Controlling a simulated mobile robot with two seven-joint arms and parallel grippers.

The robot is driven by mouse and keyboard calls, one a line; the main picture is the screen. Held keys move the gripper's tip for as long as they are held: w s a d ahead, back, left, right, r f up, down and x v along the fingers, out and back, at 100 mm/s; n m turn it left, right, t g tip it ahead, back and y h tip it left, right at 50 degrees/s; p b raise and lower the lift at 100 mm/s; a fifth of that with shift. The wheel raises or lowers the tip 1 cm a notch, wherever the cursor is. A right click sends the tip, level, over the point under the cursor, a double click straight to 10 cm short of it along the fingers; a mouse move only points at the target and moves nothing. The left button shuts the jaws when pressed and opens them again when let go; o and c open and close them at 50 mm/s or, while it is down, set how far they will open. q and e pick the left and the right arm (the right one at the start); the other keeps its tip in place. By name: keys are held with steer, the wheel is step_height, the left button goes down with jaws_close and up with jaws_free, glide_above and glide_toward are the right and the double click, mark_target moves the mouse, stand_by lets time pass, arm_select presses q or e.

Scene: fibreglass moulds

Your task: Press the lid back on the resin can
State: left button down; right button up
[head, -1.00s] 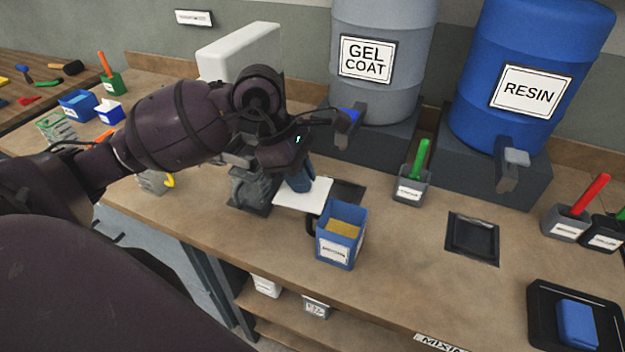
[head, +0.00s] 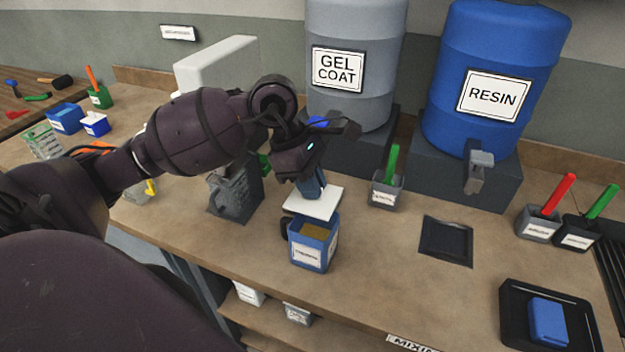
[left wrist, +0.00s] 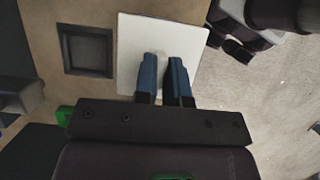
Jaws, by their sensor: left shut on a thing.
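The resin can (head: 307,257) is a blue square box with a white label, standing upright on the bench. Its top is open and tan content shows inside. The lid (head: 328,203) is a flat white square plate. My left gripper (head: 312,188) points down and is shut on the middle of the lid, holding it above and just behind the can's rim. In the left wrist view the lid (left wrist: 135,60) sits beneath the two blue fingers (left wrist: 165,75), and the can does not show. The part gripped is mostly hidden between the fingers.
A grey stand (head: 232,197) is left of the lid. A grey pot with a green handle (head: 386,192) stands behind right. A dark square tray (head: 446,242) lies to the right, and a black tray (head: 515,325) holds a blue block. Bare bench lies right of the can.

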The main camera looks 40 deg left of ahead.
mark_target(312, 204)
arm_select(q)
steer(key=shift+f+b, duration=0.55)
steer(key=shift+f, duration=1)
steer(key=shift+f+b, duration=0.85)
steer(key=shift+f, duration=0.15)
steer(key=shift+b, duration=0.4)
